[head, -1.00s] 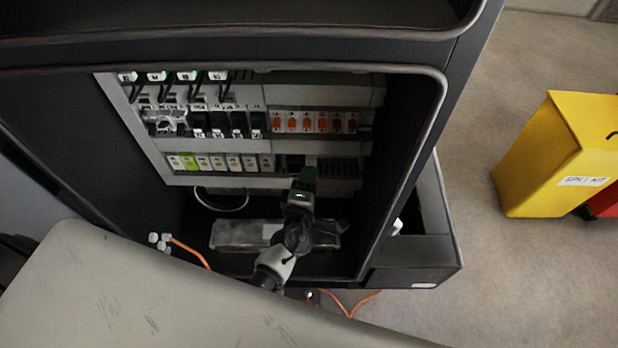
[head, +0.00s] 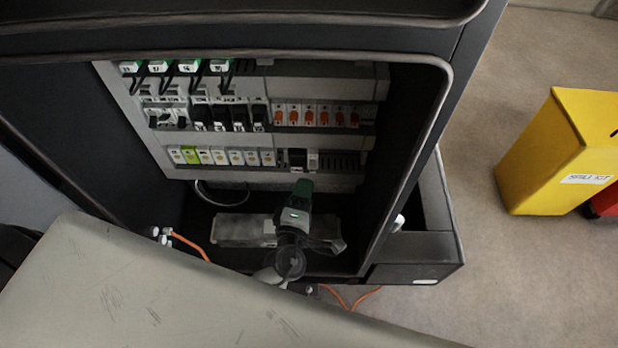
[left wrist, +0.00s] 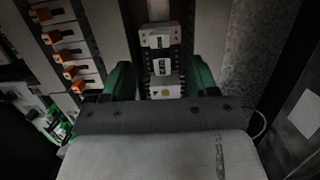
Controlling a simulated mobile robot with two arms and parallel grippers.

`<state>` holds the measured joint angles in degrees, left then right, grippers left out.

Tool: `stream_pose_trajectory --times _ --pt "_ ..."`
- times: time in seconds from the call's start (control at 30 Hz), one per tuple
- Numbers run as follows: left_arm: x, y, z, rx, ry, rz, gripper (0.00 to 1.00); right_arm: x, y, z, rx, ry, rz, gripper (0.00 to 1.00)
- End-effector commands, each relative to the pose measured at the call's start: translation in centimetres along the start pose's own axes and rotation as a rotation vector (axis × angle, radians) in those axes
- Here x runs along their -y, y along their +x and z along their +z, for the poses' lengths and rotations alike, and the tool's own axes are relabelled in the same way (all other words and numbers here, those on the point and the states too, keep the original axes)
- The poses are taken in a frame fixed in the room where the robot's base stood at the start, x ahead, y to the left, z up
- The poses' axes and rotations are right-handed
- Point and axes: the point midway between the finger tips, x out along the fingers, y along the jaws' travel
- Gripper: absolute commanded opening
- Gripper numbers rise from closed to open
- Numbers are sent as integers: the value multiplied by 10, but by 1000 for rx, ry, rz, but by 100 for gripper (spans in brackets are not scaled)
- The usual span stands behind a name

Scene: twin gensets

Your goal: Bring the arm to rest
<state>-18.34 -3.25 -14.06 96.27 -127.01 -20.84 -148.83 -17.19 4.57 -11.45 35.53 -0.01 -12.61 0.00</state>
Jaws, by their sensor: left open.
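My left gripper (head: 301,188) is in front of the lower part of the open cabinet, just below the bottom device row. Its green fingers also show in the left wrist view (left wrist: 160,80), spread apart. Between and beyond them a light module with a dark lower part (left wrist: 160,42) sits on the rail. In the head view a black module (head: 297,159) and a narrow light module (head: 313,160) stand at the right end of the bottom row. The fingers look clear of them. My right gripper is in neither view.
A grey box (head: 245,230) lies on the cabinet floor. A yellow spill kit bin (head: 545,155) stands at right on open floor.

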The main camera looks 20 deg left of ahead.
Motion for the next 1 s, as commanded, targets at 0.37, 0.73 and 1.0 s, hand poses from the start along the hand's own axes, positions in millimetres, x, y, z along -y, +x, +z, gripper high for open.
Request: stream_pose_trajectory --times 0.37,0.73,1.0 --pt "0 -45 0 -1 1 1 59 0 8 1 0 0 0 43" --pt "-16 -45 -28 -117 -328 38 59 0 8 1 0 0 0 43" --pt "-35 -64 -114 -519 -1512 268 59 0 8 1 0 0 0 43"
